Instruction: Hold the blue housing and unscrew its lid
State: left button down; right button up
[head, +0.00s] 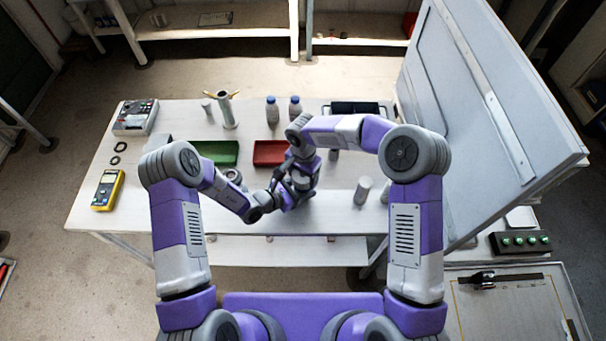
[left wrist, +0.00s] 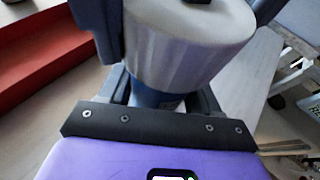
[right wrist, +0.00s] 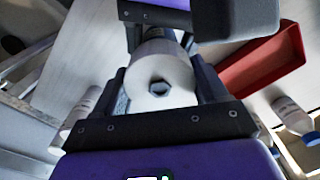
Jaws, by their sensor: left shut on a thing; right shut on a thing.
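The blue housing (left wrist: 150,95) is between the fingers of my left gripper (left wrist: 162,98), which is shut on its body. Most of the housing is hidden by the fingers and the lid. Its pale grey, round lid (left wrist: 190,55) sits on top of it. In the right wrist view the lid (right wrist: 160,80) shows from above, with a hexagonal recess in its middle. My right gripper (right wrist: 162,72) is shut on the lid, one finger on each side. In the head view both grippers meet at the table's front middle, the right gripper (head: 302,178) above the left one.
A red bin (head: 268,162) and a green bin (head: 215,160) lie behind the grippers on the white table (head: 120,208). Two bottles (head: 272,110) stand farther back. A grey cylinder (head: 362,190) stands to the right. A large tilted panel (head: 475,110) bounds the right side.

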jog(key=n, duration=0.3)
jog(key=shift+n, duration=0.4)
jog(key=n, duration=0.4)
jog(key=o, duration=1.1)
jog(key=shift+c, duration=0.2)
jog(key=shift+o, duration=0.5)
jog(key=shift+a, duration=0.1)
jog(key=shift+r, duration=0.15)
